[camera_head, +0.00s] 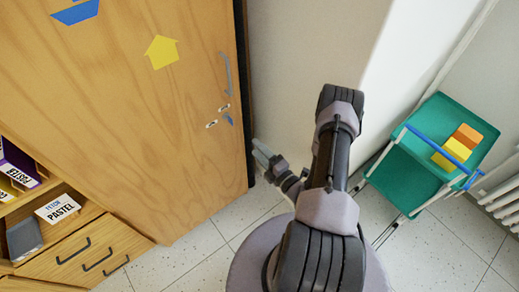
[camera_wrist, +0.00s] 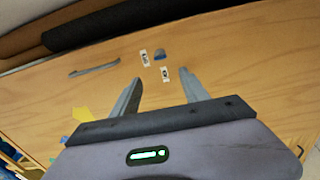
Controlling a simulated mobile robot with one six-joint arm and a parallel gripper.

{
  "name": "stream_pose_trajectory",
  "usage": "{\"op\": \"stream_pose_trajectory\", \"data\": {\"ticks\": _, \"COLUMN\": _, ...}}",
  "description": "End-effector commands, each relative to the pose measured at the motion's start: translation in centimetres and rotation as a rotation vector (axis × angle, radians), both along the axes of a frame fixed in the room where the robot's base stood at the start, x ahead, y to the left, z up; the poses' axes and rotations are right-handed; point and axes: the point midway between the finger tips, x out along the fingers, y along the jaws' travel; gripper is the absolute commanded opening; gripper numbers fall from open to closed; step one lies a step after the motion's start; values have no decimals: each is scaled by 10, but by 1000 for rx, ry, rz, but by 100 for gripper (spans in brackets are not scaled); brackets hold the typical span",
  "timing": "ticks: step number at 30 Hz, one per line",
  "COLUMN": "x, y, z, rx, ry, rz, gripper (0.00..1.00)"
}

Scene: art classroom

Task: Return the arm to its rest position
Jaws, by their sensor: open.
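My gripper (camera_head: 265,159) is at the end of my bent arm, close to the right edge of the wooden door (camera_head: 130,110). In the wrist view, the two fingers of my gripper (camera_wrist: 158,88) stand apart with nothing between them. The door's wood fills most of that view behind them. The door handle (camera_head: 226,74) is above my gripper in the head view, and it also shows in the wrist view (camera_wrist: 94,71) left of the fingers. I cannot tell whether a fingertip touches the door.
A teal cart (camera_head: 432,115) with yellow and orange blocks (camera_head: 458,146) stands at right, near a white radiator (camera_head: 505,190). Wooden drawers (camera_head: 85,255) and a shelf with labelled items are at lower left. Speckled floor tiles (camera_head: 185,258) are clear between drawers and base.

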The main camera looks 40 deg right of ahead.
Motion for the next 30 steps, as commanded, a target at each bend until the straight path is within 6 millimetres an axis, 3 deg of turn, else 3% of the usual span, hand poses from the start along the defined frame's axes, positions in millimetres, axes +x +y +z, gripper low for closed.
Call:
{"op": "stream_pose_trajectory", "data": {"ticks": 15, "x": -6, "y": 1, "z": 1, "rx": -4, "ry": -3, "rz": 6, "gripper": 53}}
{"op": "stream_pose_trajectory", "data": {"ticks": 17, "x": 1, "y": 6, "z": 12, "rx": -32, "ry": -21, "rz": 49, "gripper": 53}}
{"op": "stream_pose_trajectory", "data": {"ticks": 18, "x": 10, "y": 15, "z": 28, "rx": -75, "ry": -47, "rz": 107, "gripper": 53}}
{"op": "stream_pose_trajectory", "data": {"ticks": 20, "x": 26, "y": 39, "z": 65, "rx": -183, "ry": -112, "rz": 255, "gripper": 53}}
{"op": "stream_pose_trajectory", "data": {"ticks": 23, "x": 36, "y": 112, "z": 141, "rx": -461, "ry": -273, "rz": 607, "gripper": 53}}
{"op": "stream_pose_trajectory", "data": {"ticks": 24, "x": 28, "y": 145, "z": 169, "rx": -594, "ry": -350, "rz": 761, "gripper": 53}}
{"op": "stream_pose_trajectory", "data": {"ticks": 26, "x": 4, "y": 192, "z": 202, "rx": -816, "ry": -477, "rz": 994, "gripper": 53}}
{"op": "stream_pose_trajectory", "data": {"ticks": 27, "x": -17, "y": 218, "z": 217, "rx": -970, "ry": -564, "rz": 1137, "gripper": 53}}
{"op": "stream_pose_trajectory", "data": {"ticks": 30, "x": -76, "y": 259, "z": 236, "rx": -1386, "ry": -797, "rz": 1458, "gripper": 53}}
